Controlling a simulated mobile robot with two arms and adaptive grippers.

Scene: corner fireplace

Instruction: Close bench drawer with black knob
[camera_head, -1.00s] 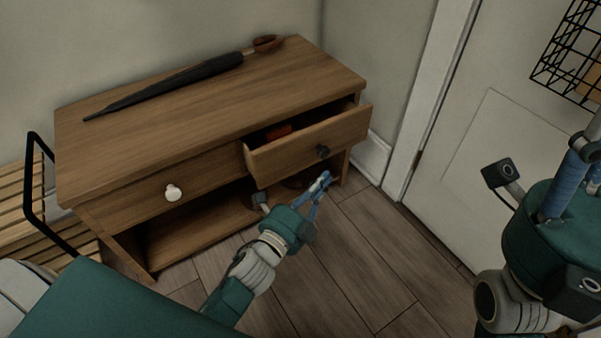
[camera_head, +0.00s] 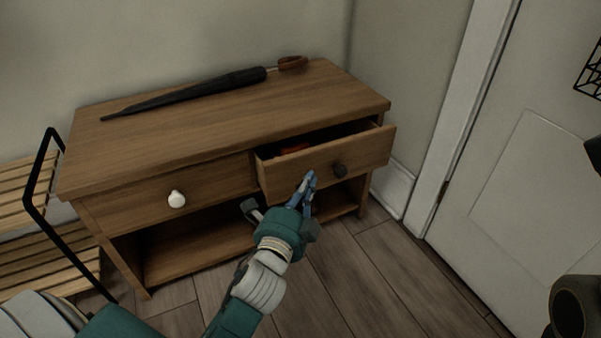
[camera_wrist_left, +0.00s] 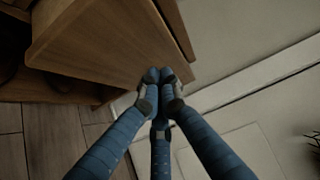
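The bench drawer with the black knob (camera_head: 374,150) is pulled partly open on the right side of the wooden bench (camera_head: 120,137). Its black knob (camera_head: 340,171) sits on the drawer front. Something red (camera_head: 294,149) lies inside. My left gripper (camera_head: 309,180) is in front of the drawer front, left of the knob. My right gripper is out of view; only a dark part of that arm shows at the right edge.
A shut drawer with a white knob (camera_head: 177,199) is on the bench's left. A dark umbrella (camera_head: 200,90) lies on top. A slatted rack (camera_head: 38,240) with a black frame stands at left. A white door (camera_head: 520,170) is at right. Floor in front is open.

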